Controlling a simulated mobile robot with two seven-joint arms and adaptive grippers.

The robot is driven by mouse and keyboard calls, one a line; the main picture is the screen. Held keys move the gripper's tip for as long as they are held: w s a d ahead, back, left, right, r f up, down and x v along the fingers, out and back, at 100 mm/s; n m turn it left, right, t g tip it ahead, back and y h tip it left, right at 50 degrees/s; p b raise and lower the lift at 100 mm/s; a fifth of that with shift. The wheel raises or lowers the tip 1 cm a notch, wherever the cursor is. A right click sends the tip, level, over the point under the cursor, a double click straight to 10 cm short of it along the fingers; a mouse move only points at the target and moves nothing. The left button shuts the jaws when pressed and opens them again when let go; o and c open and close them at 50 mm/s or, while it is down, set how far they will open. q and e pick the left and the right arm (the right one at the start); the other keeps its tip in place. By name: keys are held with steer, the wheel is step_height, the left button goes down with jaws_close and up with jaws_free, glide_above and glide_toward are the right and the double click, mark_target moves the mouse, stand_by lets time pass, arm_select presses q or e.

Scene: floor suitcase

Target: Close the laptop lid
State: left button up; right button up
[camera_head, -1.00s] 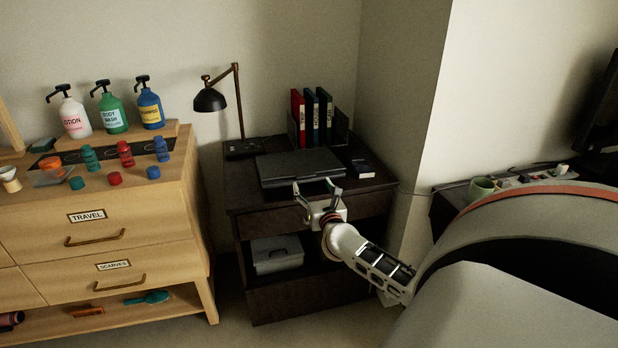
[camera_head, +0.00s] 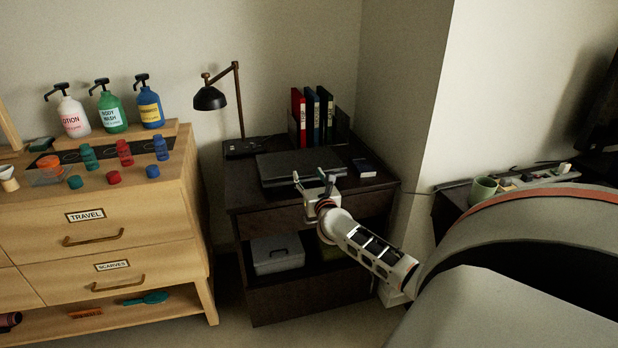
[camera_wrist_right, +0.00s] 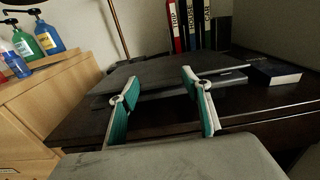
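The dark grey laptop (camera_head: 292,163) lies on top of the dark nightstand, with its lid down flat or nearly flat over the base. In the right wrist view the laptop (camera_wrist_right: 150,73) shows as stacked dark slabs; I cannot tell whether a small gap remains between them. My right gripper (camera_head: 311,176) is at the laptop's front edge, right of its middle. In the right wrist view its two teal-padded fingers (camera_wrist_right: 162,84) are apart with nothing between them. Whether they touch the laptop is unclear. My left gripper is not in view.
The nightstand (camera_head: 290,308) also bears a black lamp (camera_head: 210,98), upright binders (camera_head: 311,117) and a small dark blue book (camera_head: 365,167). A grey box (camera_head: 277,254) sits on its shelf.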

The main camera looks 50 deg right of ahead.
step_height(320, 180, down, 3)
steer(key=shift+s+a+f+b, duration=0.1)
steer(key=shift+s+f+b, duration=0.1)
steer(key=shift+b, duration=0.75)
steer(key=shift+f, duration=0.3)
steer(key=shift+a, duration=0.1)
steer(key=shift+f, duration=0.1)
steer(key=o, duration=1.6)
steer(key=shift+f, duration=0.1)
steer(key=shift+c, duration=0.2)
steer(key=shift+o, duration=0.2)
steer(key=shift+w, duration=0.1)
steer(key=shift+r, duration=0.4)
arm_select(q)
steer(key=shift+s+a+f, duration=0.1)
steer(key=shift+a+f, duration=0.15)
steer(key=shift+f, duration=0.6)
arm_select(e)
glide_toward(306, 180)
steer(key=v, duration=0.5)
steer(key=shift+s+a, duration=0.1)
steer(key=shift+s, duration=0.25)
